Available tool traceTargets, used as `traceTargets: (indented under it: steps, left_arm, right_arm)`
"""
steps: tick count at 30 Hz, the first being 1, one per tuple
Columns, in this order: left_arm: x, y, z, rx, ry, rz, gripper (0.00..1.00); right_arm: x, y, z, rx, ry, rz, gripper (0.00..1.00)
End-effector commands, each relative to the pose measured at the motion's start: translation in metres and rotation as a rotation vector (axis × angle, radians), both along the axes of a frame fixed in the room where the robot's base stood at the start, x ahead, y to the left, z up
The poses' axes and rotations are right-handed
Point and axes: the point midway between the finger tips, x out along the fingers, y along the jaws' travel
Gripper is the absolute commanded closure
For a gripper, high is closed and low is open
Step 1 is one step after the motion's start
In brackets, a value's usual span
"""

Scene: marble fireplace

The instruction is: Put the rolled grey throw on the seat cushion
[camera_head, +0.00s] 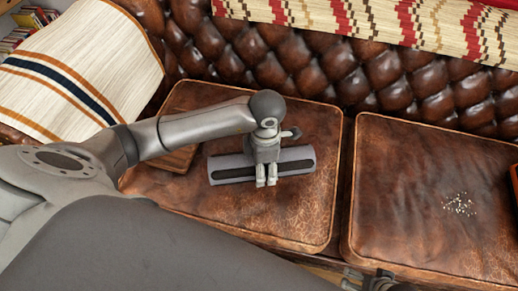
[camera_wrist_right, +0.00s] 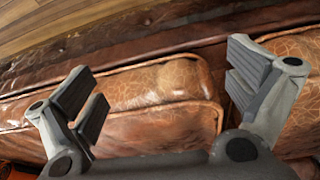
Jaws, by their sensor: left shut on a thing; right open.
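The rolled grey throw (camera_head: 300,160) is a grey roll with a dark band along it. It lies across my left gripper (camera_head: 266,183), which is shut on its middle and hides part of it. The roll is over the left brown leather seat cushion (camera_head: 300,215); I cannot tell whether it touches the leather or hangs just above. My right gripper (camera_wrist_right: 160,88) is open and empty in the right wrist view, with the front edge of a leather cushion (camera_wrist_right: 165,85) behind its fingers. Only a bit of it shows at the bottom of the head view.
A second leather cushion (camera_head: 400,180) to the right bears pale crumbs (camera_head: 460,204). A brown wooden thing (camera_head: 176,160) lies partly under my left arm. A striped blanket (camera_head: 85,65) covers the sofa arm. The tufted backrest (camera_head: 290,60) rises behind.

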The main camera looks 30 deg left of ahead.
Motion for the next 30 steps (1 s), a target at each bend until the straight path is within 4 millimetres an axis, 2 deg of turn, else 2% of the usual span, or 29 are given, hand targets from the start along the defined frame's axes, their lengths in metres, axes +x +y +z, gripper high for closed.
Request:
traceTargets:
  steps: [3, 6, 12, 20, 24, 27, 30]
  left_arm:
    - [0.028, 0.014, -0.016, -0.001, 0.000, 0.005, 0.58]
    - [0.041, 0.021, -0.037, -0.002, 0.004, 0.002, 0.58]
    - [0.062, 0.031, -0.062, -0.002, 0.001, -0.001, 0.58]
    - [0.071, 0.036, -0.073, -0.001, 0.000, -0.002, 0.58]
    - [0.070, 0.036, -0.092, -0.002, 0.003, -0.002, 0.58]
    - [0.071, 0.036, -0.104, -0.003, 0.001, -0.001, 0.58]
    - [0.071, 0.037, -0.103, -0.001, -0.001, -0.002, 0.58]
  right_arm:
    - [0.000, 0.000, 0.016, 0.000, -0.012, -0.001, 0.00]
    - [-0.001, -0.001, 0.035, 0.001, -0.023, -0.003, 0.00]
    - [-0.007, -0.002, 0.064, 0.002, -0.036, -0.004, 0.00]
    - [-0.011, -0.003, 0.079, 0.002, -0.043, -0.005, 0.00]
    - [-0.016, -0.004, 0.093, 0.002, -0.052, -0.007, 0.00]
    - [-0.016, -0.004, 0.088, 0.001, -0.048, -0.007, 0.00]
    - [-0.016, -0.004, 0.089, 0.001, -0.049, -0.007, 0.00]
